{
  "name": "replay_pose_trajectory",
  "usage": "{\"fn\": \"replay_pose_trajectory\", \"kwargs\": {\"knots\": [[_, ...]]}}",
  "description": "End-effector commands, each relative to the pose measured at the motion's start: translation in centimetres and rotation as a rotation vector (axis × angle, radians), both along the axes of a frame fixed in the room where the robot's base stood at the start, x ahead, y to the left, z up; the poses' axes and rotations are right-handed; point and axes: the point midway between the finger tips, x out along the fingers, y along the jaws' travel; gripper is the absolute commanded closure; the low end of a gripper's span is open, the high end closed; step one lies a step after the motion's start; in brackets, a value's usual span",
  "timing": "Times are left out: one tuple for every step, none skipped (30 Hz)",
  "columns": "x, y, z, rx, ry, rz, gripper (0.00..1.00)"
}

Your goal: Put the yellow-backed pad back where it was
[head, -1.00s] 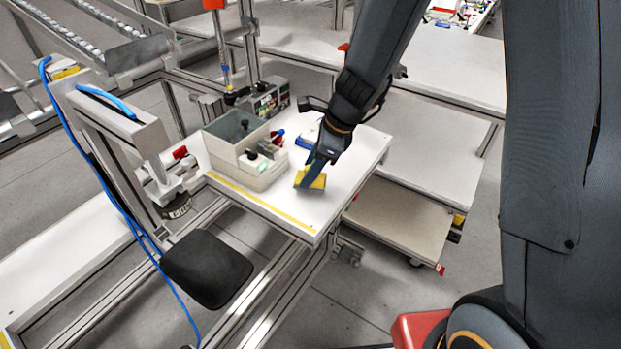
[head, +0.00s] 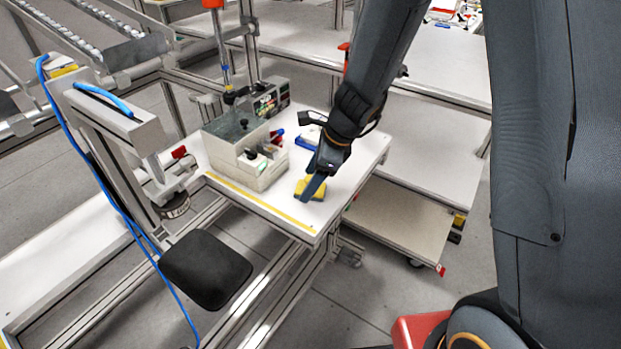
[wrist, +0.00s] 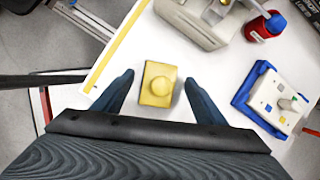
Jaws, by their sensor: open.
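The yellow-backed pad (head: 318,192) lies on the white table, partly hidden by a finger in the head view. The wrist view shows it as a yellow square (wrist: 157,84) with a round raised knob on top. My gripper (head: 311,188) is over the pad. In the wrist view my gripper (wrist: 158,78) is open, with one dark blue finger on each side of the pad and a visible gap on both sides.
A blue-based pad with a white top (wrist: 272,98) lies to the right on the table. A yellow strip (head: 250,200) runs along the table's front edge.

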Motion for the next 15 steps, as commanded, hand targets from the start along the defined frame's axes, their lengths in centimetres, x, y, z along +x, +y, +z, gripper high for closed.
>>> {"fn": "replay_pose_trajectory", "kwargs": {"knots": [[0.0,0.0,0.1,0.000,0.000,0.000,0.35],[0.0,0.0,0.2,0.000,0.000,0.000,0.35],[0.0,0.0,0.3,0.000,0.000,0.000,0.35],[0.0,-0.1,0.6,0.001,-0.002,-0.001,0.35],[0.0,-0.2,0.9,0.001,-0.003,-0.001,0.35],[-0.1,-0.4,1.4,0.001,-0.003,0.000,0.35],[-0.1,-0.6,1.8,0.002,-0.003,-0.002,0.35],[-0.2,-0.8,2.4,0.001,-0.004,0.000,0.35],[-0.3,-1.1,3.0,0.000,-0.003,-0.002,0.35],[-0.4,-1.3,3.7,0.001,-0.005,-0.001,0.35],[-0.5,-1.5,4.2,0.001,-0.004,0.000,0.35],[-0.6,-1.9,5.1,0.000,-0.005,-0.001,0.35],[-0.6,-2.1,5.6,0.001,-0.005,-0.001,0.35],[-0.7,-2.3,6.2,0.001,-0.005,-0.001,0.35],[-0.9,-2.6,6.9,0.001,-0.005,-0.001,0.35]]}}
